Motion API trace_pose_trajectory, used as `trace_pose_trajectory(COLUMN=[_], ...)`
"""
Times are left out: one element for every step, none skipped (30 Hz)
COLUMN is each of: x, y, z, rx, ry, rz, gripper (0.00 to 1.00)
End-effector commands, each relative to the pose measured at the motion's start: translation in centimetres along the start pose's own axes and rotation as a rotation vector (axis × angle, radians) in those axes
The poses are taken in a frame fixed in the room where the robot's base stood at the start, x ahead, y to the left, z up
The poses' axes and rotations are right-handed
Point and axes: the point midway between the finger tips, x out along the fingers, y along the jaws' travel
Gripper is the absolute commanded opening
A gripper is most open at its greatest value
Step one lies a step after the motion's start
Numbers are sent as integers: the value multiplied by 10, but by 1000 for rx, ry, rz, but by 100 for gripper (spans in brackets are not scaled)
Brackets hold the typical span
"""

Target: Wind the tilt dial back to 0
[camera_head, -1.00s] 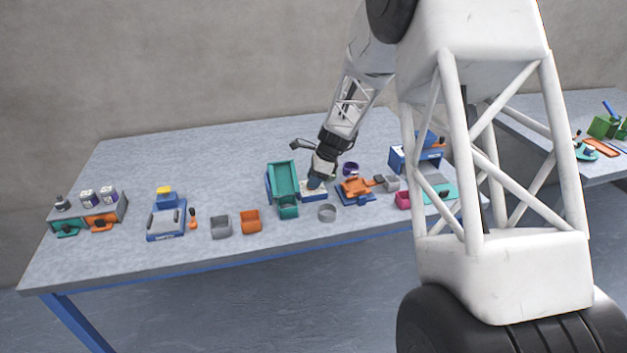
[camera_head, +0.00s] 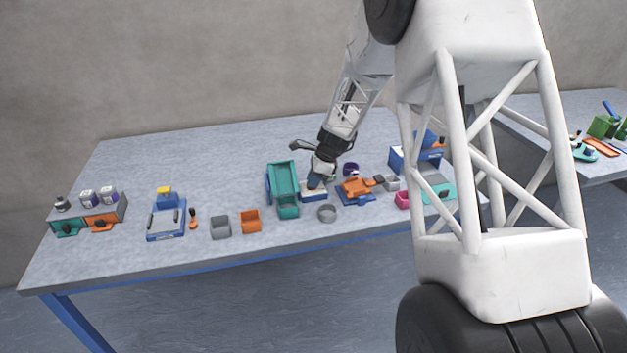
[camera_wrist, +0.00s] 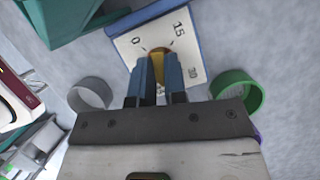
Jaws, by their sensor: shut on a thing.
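The tilt dial (camera_wrist: 160,54) is a yellow knob on a white plate (camera_wrist: 189,38) marked 0, 15 and 30, on a blue base. My gripper (camera_wrist: 158,76) is shut on the knob, with a blue finger on each side of it. The fingers cover much of the knob, and I cannot tell which mark it points to. In the head view my gripper (camera_head: 314,183) is down at the dial's blue and white base (camera_head: 314,196), right of the teal trough (camera_head: 284,180).
In the wrist view a grey ring-shaped cup (camera_wrist: 90,95) is left of the fingers and a green round cup (camera_wrist: 237,92) is right. An orange device (camera_head: 356,187) stands right of the dial. Grey and orange bins (camera_head: 250,221) stand left, with bare table around them.

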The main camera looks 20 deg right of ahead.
Motion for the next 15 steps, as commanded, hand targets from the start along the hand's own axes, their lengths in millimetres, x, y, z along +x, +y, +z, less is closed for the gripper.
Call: trace_pose_trajectory(x=[2,2,2,2,2,2,2,2,2,3,3,3,3,3,3], y=[0,0,0,0,0,0,0,0,0,0,-1,-1,-1,-1,-1], z=[0,0,0,0,0,0,0,-1,-1,-1,-1,-1,-1,-1,0], rx=[-8,-14,-23,-32,-43,-58,-71,-86,-106,-124,-141,-168,-188,-212,-242], ry=[0,0,0,0,0,0,1,1,0,0,0,0,0,0,0], rz=[5,8,12,16,20,27,32,38,48,55,62,74,83,91,104], gripper=[0,0,0,0,0,0,0,0,0,0,0,0,0,0,0])
